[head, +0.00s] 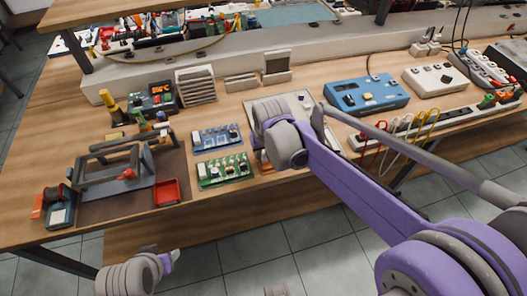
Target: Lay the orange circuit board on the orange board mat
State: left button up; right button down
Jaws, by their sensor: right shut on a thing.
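My right gripper (262,150) is over the table just right of the blue and green circuit boards, mostly hidden behind its own wrist. It is shut on what seems to be the orange circuit board; only a little orange (264,167) shows beside and under the wrist. I cannot tell whether this orange is board or mat, nor whether the board touches the table.
A blue circuit board (217,137) and a green one (225,170) lie just left of my right gripper. A red tray (166,192) and a grey stand (115,172) are further left. A blue instrument box (366,95) stands to the right, with cables and power strips beyond.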

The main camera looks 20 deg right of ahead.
dwell(0.3)
jog(key=shift+c, duration=1.6)
grip_release()
jog(key=shift+r+p, duration=2.2)
jog(key=shift+r, duration=0.8)
jog(key=s+d+t+p, duration=0.1)
jog(key=s+d, duration=0.1)
jog(key=s, duration=0.8)
jog(key=s+d+t+p, duration=0.1)
jog(key=s+d, duration=0.1)
jog(key=s, duration=0.8)
jog(key=shift+s+d+p, duration=0.3)
jog(key=shift+d, duration=0.1)
